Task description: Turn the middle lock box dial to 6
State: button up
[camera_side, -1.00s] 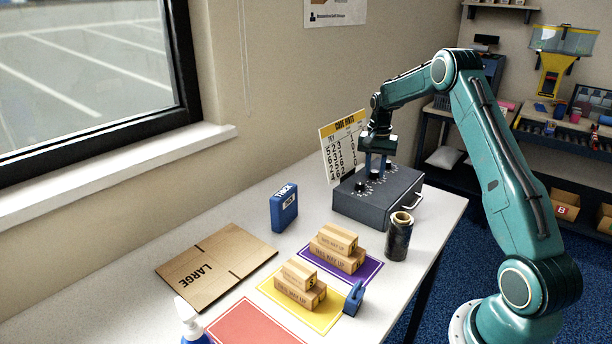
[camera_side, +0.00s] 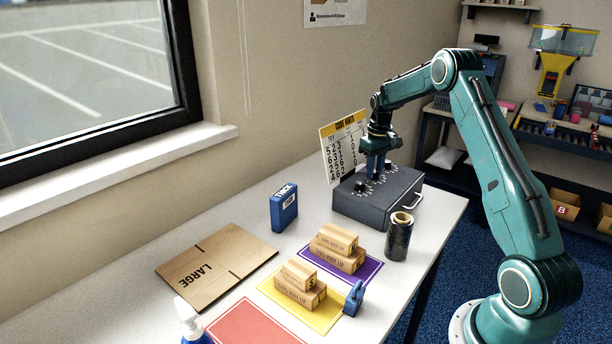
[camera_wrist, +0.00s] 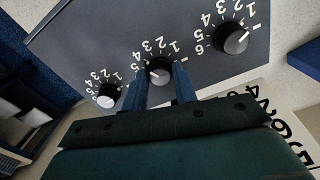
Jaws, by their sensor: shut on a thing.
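The dark grey lock box (camera_side: 375,203) stands at the back right of the table and has three dials on its top. In the wrist view the middle dial (camera_wrist: 159,68) sits between the blue fingers of my gripper (camera_wrist: 162,84), which is shut on it. A larger dial (camera_wrist: 232,38) is at the right and a smaller dial (camera_wrist: 107,100) at the left. In the side view my gripper (camera_side: 374,178) points down onto the box top and hides the middle dial.
A code sheet (camera_side: 343,150) stands behind the box. A dark roll (camera_side: 398,240) stands in front of it. Small cartons (camera_side: 335,250) sit on coloured mats, with a blue box (camera_side: 284,210) and flat cardboard (camera_side: 215,265) to the left.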

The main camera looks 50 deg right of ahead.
jog(key=n, duration=0.5)
jog(key=shift+n, duration=0.3)
jog(key=n, duration=0.5)
dwell(0.4)
jog(key=o, duration=1)
jog(key=shift+r, duration=0.1)
notch_tip(320, 180, up, 14)
jog(key=shift+f, duration=0.15)
